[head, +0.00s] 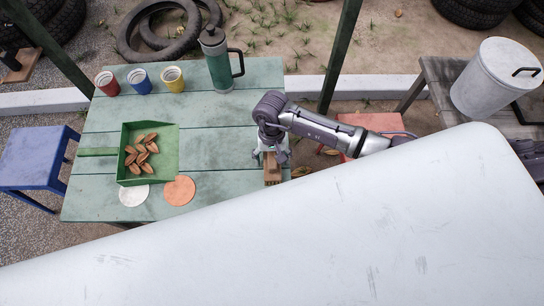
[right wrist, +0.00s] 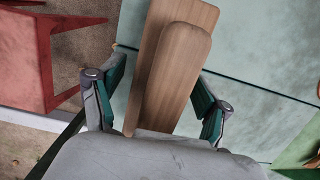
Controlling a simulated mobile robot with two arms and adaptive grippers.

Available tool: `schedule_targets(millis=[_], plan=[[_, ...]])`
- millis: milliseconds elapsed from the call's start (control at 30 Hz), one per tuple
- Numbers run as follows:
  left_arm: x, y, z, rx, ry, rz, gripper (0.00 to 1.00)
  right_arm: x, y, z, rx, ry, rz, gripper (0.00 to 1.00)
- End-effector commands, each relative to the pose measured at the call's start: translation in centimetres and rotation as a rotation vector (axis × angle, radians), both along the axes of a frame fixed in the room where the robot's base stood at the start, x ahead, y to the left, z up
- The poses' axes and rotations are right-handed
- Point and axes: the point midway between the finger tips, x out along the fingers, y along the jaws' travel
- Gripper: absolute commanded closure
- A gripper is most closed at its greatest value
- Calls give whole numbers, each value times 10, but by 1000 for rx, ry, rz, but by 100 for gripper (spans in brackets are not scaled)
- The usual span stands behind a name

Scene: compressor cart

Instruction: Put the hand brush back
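The hand brush (head: 272,173) has a wooden body and lies at the right front part of the green table (head: 215,120). In the right wrist view the brush (right wrist: 170,75) shows as two stacked wooden pieces running up between the fingers; its bristles are hidden. My right gripper (head: 272,157) points down over the brush, one finger on each side. In the right wrist view the fingers of this gripper (right wrist: 160,68) stand apart, with a visible gap on the left side of the wood. My left gripper is in neither view.
A green dustpan (head: 167,165) holding several brown pieces lies left of the brush. A white disc (head: 133,195) and an orange disc (head: 179,190) lie near it. Red (head: 107,83), blue (head: 140,80) and yellow (head: 173,79) cups and a green flask (head: 217,62) stand behind.

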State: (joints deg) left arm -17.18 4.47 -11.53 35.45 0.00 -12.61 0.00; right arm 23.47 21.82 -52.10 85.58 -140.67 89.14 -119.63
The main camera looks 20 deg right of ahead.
Motion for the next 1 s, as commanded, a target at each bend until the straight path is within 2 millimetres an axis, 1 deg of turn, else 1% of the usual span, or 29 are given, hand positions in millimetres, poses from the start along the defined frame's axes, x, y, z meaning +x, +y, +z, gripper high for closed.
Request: schedule_targets(millis=[233, 300, 367, 467, 700, 800, 900, 1000], plan=[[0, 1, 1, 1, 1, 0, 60, 0, 0, 1, 0, 1, 0, 23], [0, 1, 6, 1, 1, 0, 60, -1, 1, 5, 1, 2, -1, 23], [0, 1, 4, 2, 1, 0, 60, 2, 0, 10, 1, -3, 1, 23], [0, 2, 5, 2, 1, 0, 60, 5, -1, 28, 1, -4, 1, 23], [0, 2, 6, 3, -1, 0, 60, 13, -3, 80, 1, -5, 2, 23], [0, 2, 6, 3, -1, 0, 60, 15, -4, 98, -1, -3, 1, 23], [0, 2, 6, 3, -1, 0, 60, 16, -4, 110, 1, -1, 1, 23], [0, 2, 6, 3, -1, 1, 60, 17, -5, 118, 0, -1, 0, 23]])
